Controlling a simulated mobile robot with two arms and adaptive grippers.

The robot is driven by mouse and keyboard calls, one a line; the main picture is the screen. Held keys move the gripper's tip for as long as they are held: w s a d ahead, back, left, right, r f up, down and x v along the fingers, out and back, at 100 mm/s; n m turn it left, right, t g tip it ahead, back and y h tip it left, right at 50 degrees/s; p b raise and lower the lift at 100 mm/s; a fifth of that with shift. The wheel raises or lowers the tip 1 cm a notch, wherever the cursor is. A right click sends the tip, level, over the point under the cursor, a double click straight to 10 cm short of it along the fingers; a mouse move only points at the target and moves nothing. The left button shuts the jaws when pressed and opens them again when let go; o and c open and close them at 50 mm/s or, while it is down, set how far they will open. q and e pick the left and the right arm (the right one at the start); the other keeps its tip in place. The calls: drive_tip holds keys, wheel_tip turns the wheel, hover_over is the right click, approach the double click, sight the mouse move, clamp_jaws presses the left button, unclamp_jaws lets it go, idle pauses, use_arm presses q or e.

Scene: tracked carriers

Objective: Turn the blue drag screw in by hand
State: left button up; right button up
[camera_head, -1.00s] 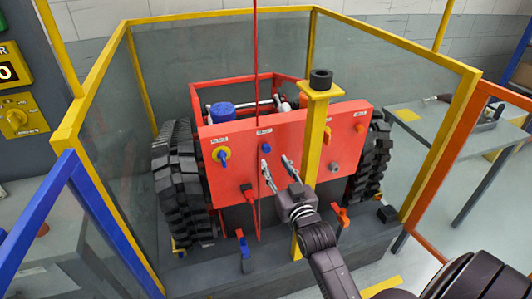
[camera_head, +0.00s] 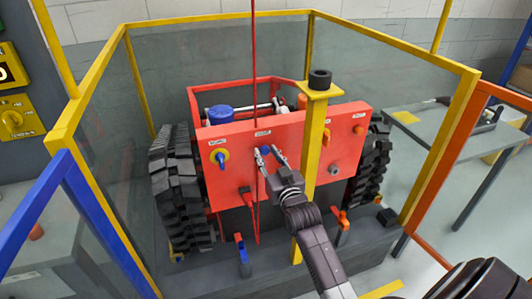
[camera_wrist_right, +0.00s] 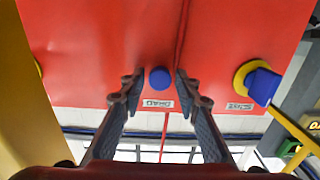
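The blue drag screw (camera_head: 265,150) is a small round blue knob on the upright red panel (camera_head: 289,180). In the right wrist view the drag screw (camera_wrist_right: 160,79) sits above a label reading DRAG upside down. My right gripper (camera_head: 268,152) is open in front of the panel. Its two fingertips (camera_wrist_right: 160,80) lie on either side of the screw in that view, with narrow gaps showing. I cannot tell whether the tips reach the screw's depth. My left gripper is not in view.
A red cord (camera_head: 255,70) hangs in front of the panel beside my right gripper. A yellow post (camera_head: 313,130) stands just right of it. A blue handle on a yellow disc (camera_head: 221,157) is left of the screw. A yellow-framed clear fence surrounds the tracked carrier.

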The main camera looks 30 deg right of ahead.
drive_tip(key=c, duration=0.6)
drive_tip(key=shift+r+m+p, duration=0.1)
drive_tip(key=shift+m+p, duration=0.25)
drive_tip(key=shift+m, duration=0.05)
drive_tip(key=m+p, duration=0.2)
drive_tip(key=m, duration=0.2)
drive_tip(key=shift+r+m, duration=0.1)
drive_tip(key=shift+m, duration=1.2)
drive_tip(key=shift+f+m, duration=0.25)
drive_tip(key=shift+m, duration=0.95)
